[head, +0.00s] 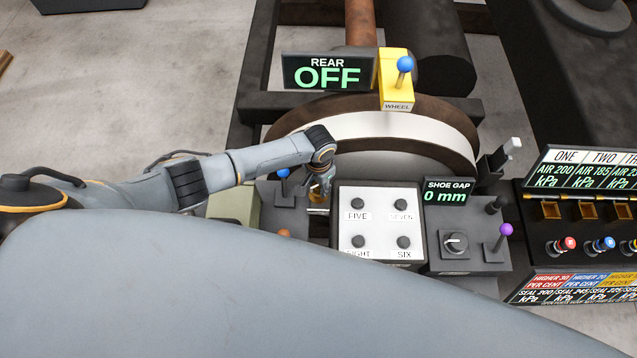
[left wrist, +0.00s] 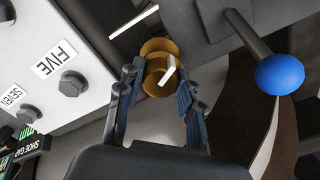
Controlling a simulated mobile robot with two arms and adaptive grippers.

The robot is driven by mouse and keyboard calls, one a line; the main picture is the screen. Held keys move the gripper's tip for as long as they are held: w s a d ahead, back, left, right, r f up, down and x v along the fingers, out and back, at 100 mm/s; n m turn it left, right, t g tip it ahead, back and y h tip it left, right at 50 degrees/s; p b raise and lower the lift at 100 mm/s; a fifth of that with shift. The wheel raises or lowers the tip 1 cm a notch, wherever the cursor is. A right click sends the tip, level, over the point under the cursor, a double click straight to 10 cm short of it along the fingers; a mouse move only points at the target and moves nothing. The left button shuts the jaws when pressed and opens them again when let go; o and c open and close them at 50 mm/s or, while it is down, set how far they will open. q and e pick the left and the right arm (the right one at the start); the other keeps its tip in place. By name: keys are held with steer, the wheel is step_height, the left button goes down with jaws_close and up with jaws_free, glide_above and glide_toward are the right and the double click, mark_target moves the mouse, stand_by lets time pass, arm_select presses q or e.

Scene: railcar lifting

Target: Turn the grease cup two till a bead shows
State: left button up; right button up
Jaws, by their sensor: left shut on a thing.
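A brass-coloured round cup (left wrist: 157,47), which looks like a grease cup, sits between the fingers of my left gripper (left wrist: 160,88) in the left wrist view. The fingers are shut on it, one on each side. A short white bar shows on its face; I cannot make out a bead or a number label. In the head view my left gripper (head: 320,185) reaches down just left of the white panel (head: 380,228), and the cup is mostly hidden by it. My right gripper is not in view.
A blue-knobbed lever (left wrist: 280,74) stands close beside the left gripper. The white panel carries several dark bolts labelled FIVE to EIGHT. A SHOE GAP display (head: 447,192) reads 0 mm, and the REAR display (head: 328,72) reads OFF. A gauge console (head: 585,225) stands at the right.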

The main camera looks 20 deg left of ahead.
arm_select(q)
steer(key=m, duration=0.6)
steer(key=shift+m, duration=0.3)
steer(key=m+b, duration=0.1)
steer(key=m, duration=0.5)
stand_by(0.4)
steer(key=o, duration=1.2)
steer(key=shift+c, duration=0.2)
steer(key=shift+r, duration=0.15)
step_height(320, 180, up, 12)
